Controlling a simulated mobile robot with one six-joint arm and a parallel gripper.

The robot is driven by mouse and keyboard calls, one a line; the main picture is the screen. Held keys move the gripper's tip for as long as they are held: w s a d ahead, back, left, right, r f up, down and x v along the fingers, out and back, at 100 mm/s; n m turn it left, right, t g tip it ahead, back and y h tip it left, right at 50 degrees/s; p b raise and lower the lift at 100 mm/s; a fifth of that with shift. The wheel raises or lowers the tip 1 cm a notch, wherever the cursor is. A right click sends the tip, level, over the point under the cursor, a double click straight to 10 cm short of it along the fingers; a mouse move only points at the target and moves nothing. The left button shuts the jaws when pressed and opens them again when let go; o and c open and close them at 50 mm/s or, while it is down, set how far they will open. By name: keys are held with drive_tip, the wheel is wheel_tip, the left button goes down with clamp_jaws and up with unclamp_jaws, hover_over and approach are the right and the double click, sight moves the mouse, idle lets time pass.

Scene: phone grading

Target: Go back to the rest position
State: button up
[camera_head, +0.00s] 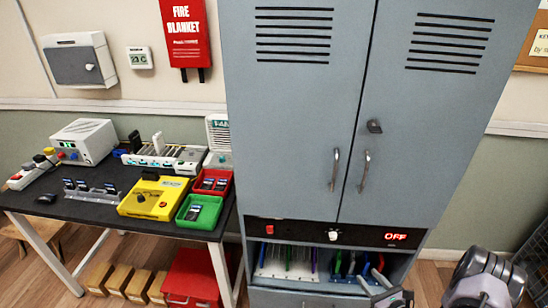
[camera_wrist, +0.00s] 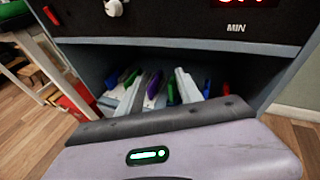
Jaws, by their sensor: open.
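My gripper (camera_head: 374,279) is at the lower right of the head view, in front of the open bay (camera_head: 300,281) low in the grey cabinet (camera_head: 290,120). In the wrist view its two pale fingers (camera_wrist: 158,88) stand apart and point into the bay. I see nothing held between them. Thin coloured items stand upright in the bay behind the fingers, green, purple, blue and red, some in a white rack (camera_head: 272,270). The fingers hide part of these items. I cannot tell whether the fingers touch any of them.
The cabinet's panel has a knob (camera_head: 333,236) and a red OFF display (camera_head: 396,237). A black-topped table (camera_head: 85,211) stands left, with a yellow device (camera_head: 152,198), a green tray (camera_head: 199,211) and a red tray (camera_head: 212,182). A red box (camera_head: 190,280) sits below. Floor shows at the right.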

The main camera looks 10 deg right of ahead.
drive_tip(key=w+a+r+n+g+y, duration=0.1)
drive_tip(key=w+a+r+n+y, duration=0.15)
drive_tip(key=r, duration=0.25)
drive_tip(key=w+a+r+n+y, duration=0.2)
drive_tip(key=a+r, duration=0.1)
drive_tip(key=r, duration=0.2)
drive_tip(key=s+a+r+n+g+y, duration=0.2)
drive_tip(key=a+r+n+g, duration=0.25)
drive_tip(key=a+r, duration=0.45)
drive_tip(key=s+a+r+n+g+y, duration=0.1)
drive_tip(key=s+a+r+n+g, duration=0.2)
drive_tip(key=a+r+n, duration=0.45)
drive_tip(key=s+a+r+n+g+h, duration=0.3)
drive_tip(key=s+a+r+n, duration=0.2)
drive_tip(key=s+a+r, duration=0.4)
drive_tip(key=s+d+r+n+t+h, duration=0.1)
drive_tip(key=s+r+n+h, duration=0.1)
drive_tip(key=s, duration=0.4)
drive_tip(key=s+d+r+n+t+h, duration=0.1)
drive_tip(key=s+d+r+n+h, duration=0.1)
drive_tip(key=s, duration=0.5)
wheel_tip(320, 180, up, 2)
drive_tip(key=n+h, duration=0.1)
drive_tip(key=n, duration=0.2)
drive_tip(key=shift+t, duration=0.35)
